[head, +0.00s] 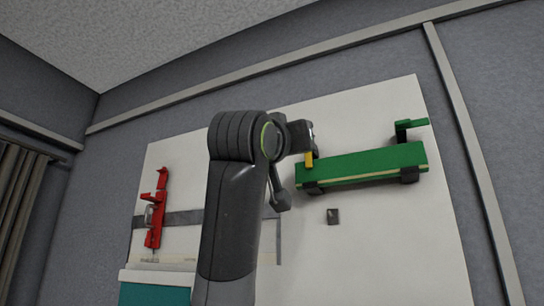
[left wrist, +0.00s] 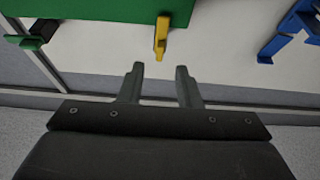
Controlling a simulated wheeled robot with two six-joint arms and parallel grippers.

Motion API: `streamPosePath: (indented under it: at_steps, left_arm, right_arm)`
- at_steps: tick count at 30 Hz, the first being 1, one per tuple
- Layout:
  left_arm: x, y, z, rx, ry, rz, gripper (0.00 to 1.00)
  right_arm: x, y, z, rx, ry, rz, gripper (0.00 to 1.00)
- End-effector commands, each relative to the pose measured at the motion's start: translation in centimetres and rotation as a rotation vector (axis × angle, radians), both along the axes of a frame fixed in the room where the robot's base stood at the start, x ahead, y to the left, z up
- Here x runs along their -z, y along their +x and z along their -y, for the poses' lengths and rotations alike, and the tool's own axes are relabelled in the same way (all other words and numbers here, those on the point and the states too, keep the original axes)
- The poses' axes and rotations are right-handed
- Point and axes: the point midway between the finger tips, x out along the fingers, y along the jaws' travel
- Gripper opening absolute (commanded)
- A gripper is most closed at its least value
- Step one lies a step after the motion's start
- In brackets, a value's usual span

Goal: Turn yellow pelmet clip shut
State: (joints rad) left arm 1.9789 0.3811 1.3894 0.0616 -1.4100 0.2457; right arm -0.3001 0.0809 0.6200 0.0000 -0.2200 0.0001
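The yellow clip (head: 309,159) sits at the left end of the long green pelmet board (head: 365,165) on the white wall panel. It is small and partly hidden in the head view. In the left wrist view the yellow clip (left wrist: 161,37) sticks out past the edge of the green board (left wrist: 95,10), pointing toward my fingers. My left gripper (left wrist: 160,84) is open and empty, its two fingers apart, with the clip ahead of the gap and not touching. In the head view my left gripper (head: 309,135) is just above the clip, its fingers mostly hidden. My right gripper is not in view.
A green clip (head: 411,125) stands above the board's right end. A red clip-like fitting (head: 156,212) is on the panel's left. A blue fitting (left wrist: 289,30) shows in the left wrist view. A small dark block (head: 333,216) is below the board. My arm covers the panel's middle.

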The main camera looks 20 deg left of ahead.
Motion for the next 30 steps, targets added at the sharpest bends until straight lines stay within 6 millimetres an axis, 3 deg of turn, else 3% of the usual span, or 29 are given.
streamPosePath:
  at_steps: [1,6,15,21,30]
  left_arm:
    - [0.9,-1.2,0.0,0.001,0.0,0.006,0.31]
    - [2.4,-4.7,-0.1,0.002,0.001,0.005,0.31]
    - [4.2,-9.5,-0.2,0.001,-0.001,0.002,0.31]
    - [4.4,-10.6,-0.3,0.001,0.0,-0.001,0.31]
    - [4.4,-10.6,-0.2,0.001,0.0,-0.001,0.31]
  right_arm:
    - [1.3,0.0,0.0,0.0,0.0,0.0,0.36]
    - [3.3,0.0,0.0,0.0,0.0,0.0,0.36]
    - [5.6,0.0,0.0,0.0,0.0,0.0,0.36]
    - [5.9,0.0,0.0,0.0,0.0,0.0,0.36]
    - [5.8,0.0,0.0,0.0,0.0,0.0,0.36]
